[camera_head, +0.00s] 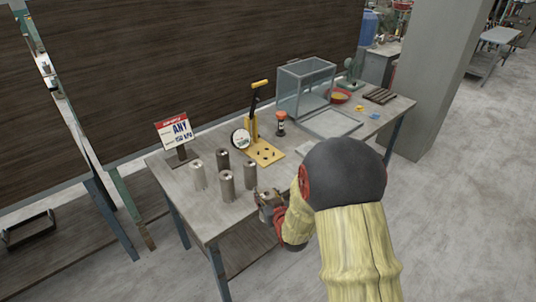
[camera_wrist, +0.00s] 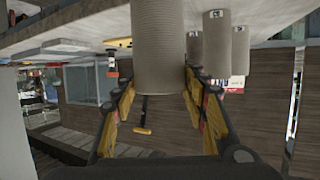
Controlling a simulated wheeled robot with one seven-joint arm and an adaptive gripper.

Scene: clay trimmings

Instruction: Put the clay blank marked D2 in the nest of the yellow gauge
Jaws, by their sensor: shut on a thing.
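My gripper (camera_wrist: 158,80) is shut on a grey-brown cylindrical clay blank (camera_wrist: 158,45). In the head view the gripper and this blank (camera_head: 267,199) are at the table's near edge, partly hidden by my arm. Its mark cannot be read, and I cannot tell whether it touches the table. The yellow gauge (camera_head: 266,153) stands farther back, with a flat plate with dark holes, a round dial (camera_head: 240,138) and a lever. Its plate edge shows upside down in the wrist view (camera_wrist: 118,42). The nest's exact place is too small to make out.
Several other blanks (camera_head: 227,186) stand upright left of my gripper; their marks are unreadable. A sign (camera_head: 174,131) stands behind them.

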